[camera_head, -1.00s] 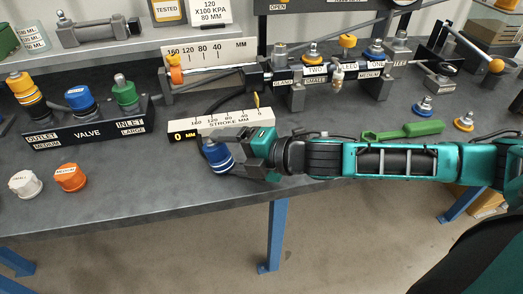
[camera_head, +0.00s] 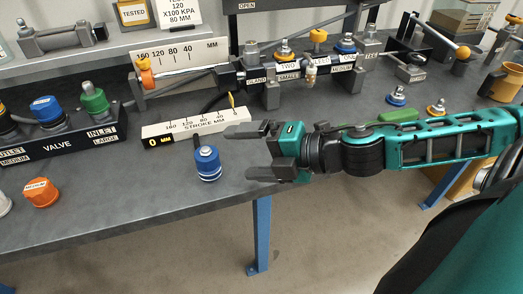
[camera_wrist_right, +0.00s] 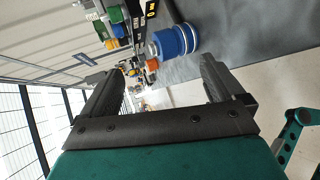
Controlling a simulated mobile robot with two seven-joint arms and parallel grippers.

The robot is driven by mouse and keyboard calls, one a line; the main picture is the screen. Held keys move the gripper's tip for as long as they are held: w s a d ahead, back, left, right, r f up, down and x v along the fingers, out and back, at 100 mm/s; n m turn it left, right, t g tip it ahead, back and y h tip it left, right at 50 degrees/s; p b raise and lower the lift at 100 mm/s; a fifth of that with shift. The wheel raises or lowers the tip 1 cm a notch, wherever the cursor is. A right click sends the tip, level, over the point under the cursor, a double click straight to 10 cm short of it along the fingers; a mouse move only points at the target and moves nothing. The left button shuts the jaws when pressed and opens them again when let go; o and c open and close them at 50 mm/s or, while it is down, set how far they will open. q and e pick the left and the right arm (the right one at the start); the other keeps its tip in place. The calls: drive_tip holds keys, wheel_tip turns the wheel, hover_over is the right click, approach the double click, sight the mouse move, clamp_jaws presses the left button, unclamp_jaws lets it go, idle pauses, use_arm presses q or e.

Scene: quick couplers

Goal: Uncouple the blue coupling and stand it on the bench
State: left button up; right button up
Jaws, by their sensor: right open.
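The blue coupling (camera_head: 207,163) stands upright on the bench (camera_head: 120,200) near its front edge, in front of the stroke scale. It also shows in the right wrist view (camera_wrist_right: 174,42), ahead of the jaws. My right gripper (camera_head: 243,153) is open and empty, a little to the right of the coupling and apart from it. Its two fingers also show in the right wrist view (camera_wrist_right: 158,85). Another blue cap (camera_head: 46,110) sits on the valve block (camera_head: 62,145) at the left. My left gripper is out of view.
An orange cap (camera_head: 41,192) stands on the bench at the left front. The stroke scale (camera_head: 196,126) lies behind the coupling. Green tool (camera_head: 393,115) and two small fittings (camera_head: 397,96) lie behind my right arm. The bench front between the orange cap and coupling is clear.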

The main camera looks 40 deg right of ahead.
drive_tip(key=shift+s+d+r+p, duration=0.2)
drive_tip(key=shift+s+r+p, duration=0.05)
drive_tip(key=shift+s+p, duration=0.05)
drive_tip(key=shift+s+d+r+p, duration=0.15)
drive_tip(key=shift+s+d+p, duration=0.1)
drive_tip(key=shift+s+p, duration=0.15)
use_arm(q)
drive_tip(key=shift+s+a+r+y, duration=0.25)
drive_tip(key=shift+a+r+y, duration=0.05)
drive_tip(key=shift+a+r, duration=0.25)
use_arm(e)
drive_tip(key=shift+s+d+r, duration=0.1)
drive_tip(key=shift+d, duration=0.05)
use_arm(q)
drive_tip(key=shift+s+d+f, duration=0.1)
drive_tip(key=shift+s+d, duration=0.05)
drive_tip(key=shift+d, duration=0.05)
use_arm(e)
drive_tip(key=shift+s+d, duration=0.1)
